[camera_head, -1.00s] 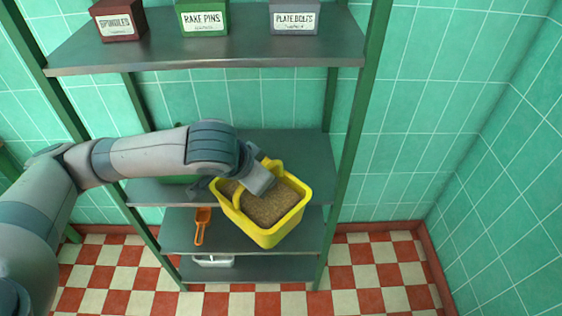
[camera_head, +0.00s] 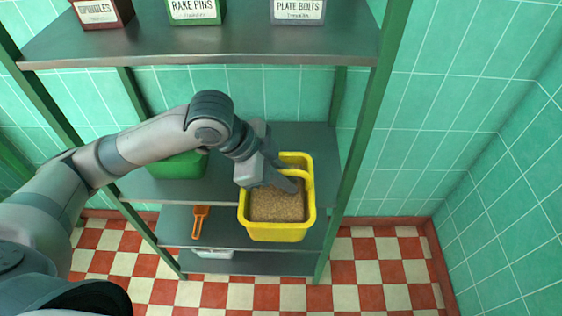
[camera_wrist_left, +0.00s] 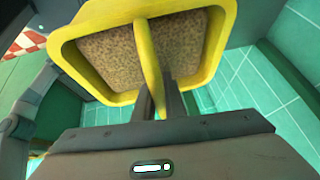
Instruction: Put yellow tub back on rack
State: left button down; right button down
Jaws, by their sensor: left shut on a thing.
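The yellow tub (camera_head: 277,233) is filled with brown granular material and has a yellow handle across its top. My left gripper (camera_head: 290,184) is shut on that handle in the head view. The left wrist view shows the handle between the fingers (camera_wrist_left: 160,100), with the tub (camera_wrist_left: 222,40) beyond them. In the head view the tub overlaps the front part of the rack's middle shelf (camera_head: 295,138); whether it touches the shelf I cannot tell. My right gripper is not in view.
A green tub (camera_head: 178,166) stands left on the middle shelf, partly behind my arm. An orange scoop (camera_head: 200,221) and a pale container (camera_head: 213,253) are lower down. Labelled boxes (camera_head: 298,11) line the top shelf. A green post (camera_head: 359,150) stands right of the yellow tub.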

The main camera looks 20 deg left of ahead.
pick_arm(q)
jog(key=shift+r, duration=0.15)
jog(key=w+a+f+p, duration=0.1)
jog(key=w+a+p, duration=0.1)
jog(key=w, duration=0.7)
jog(key=w+a+f+p, duration=0.2)
jog(key=w+p, duration=0.3)
jog(key=w, duration=0.5)
jog(key=shift+a, duration=0.65)
jog(key=shift+f, duration=0.1)
